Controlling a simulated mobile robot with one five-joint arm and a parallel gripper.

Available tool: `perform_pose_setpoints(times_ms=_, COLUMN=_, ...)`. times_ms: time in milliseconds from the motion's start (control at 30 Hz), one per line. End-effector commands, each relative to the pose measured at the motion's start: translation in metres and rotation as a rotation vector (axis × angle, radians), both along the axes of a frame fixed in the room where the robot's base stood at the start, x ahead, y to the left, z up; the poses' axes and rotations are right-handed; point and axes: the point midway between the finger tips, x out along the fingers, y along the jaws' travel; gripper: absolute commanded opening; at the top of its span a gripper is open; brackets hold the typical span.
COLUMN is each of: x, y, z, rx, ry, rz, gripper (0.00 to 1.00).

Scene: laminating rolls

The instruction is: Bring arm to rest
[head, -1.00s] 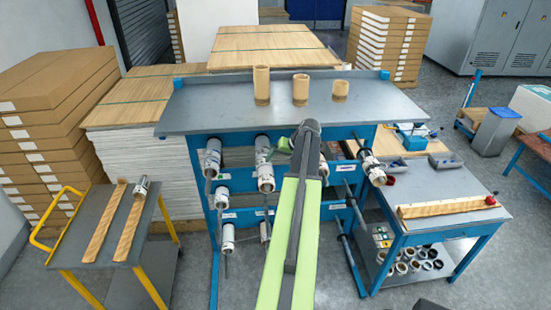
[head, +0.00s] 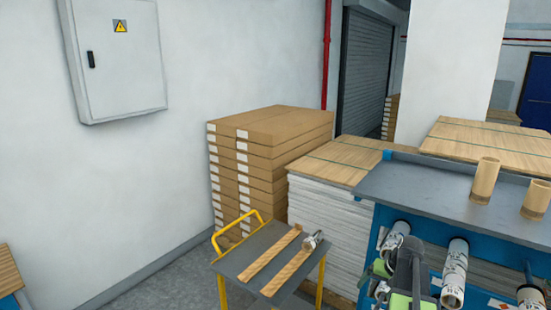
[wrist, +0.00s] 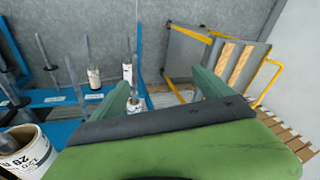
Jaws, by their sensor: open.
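My arm shows at the lower right of the head view, in front of the blue rack (head: 490,278). My gripper (wrist: 162,92) is open in the wrist view, its two green fingers spread apart with nothing between them. In the wrist view, white labelled rolls (wrist: 94,78) sit on upright rods of the rack to the left. A larger roll (wrist: 22,150) is close at the lower left, partly cut off by the frame. Labelled rolls (head: 455,272) also show beside my arm in the head view. The fingertips are not clear in the head view.
A yellow-handled trolley (head: 236,266) holds two wooden strips and a small metallic roll (head: 313,240). Stacked cartons (head: 270,150) and boards (head: 325,215) stand behind it. Cardboard tubes (head: 485,180) stand on the rack's grey top (head: 420,190). Open floor (head: 165,285) lies left of the trolley.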

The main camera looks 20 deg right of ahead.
Motion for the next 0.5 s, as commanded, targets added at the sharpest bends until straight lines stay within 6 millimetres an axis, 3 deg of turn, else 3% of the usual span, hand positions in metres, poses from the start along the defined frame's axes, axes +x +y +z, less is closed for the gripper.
perform_pose_setpoints(times_ms=33, x=0.012, y=0.045, z=-0.031, rx=-0.005, ry=0.027, rz=0.064, gripper=0.89)
perform_pose_setpoints(times_ms=167, x=0.030, y=0.150, z=-0.074, rx=-0.031, ry=0.104, rz=0.214, gripper=0.89)
perform_pose_setpoints(times_ms=300, x=0.028, y=0.263, z=-0.121, rx=-0.083, ry=0.184, rz=0.382, gripper=0.89)
perform_pose_setpoints(times_ms=400, x=0.016, y=0.330, z=-0.148, rx=-0.127, ry=0.231, rz=0.486, gripper=0.89)
perform_pose_setpoints(times_ms=500, x=0.003, y=0.376, z=-0.163, rx=-0.165, ry=0.262, rz=0.560, gripper=0.89)
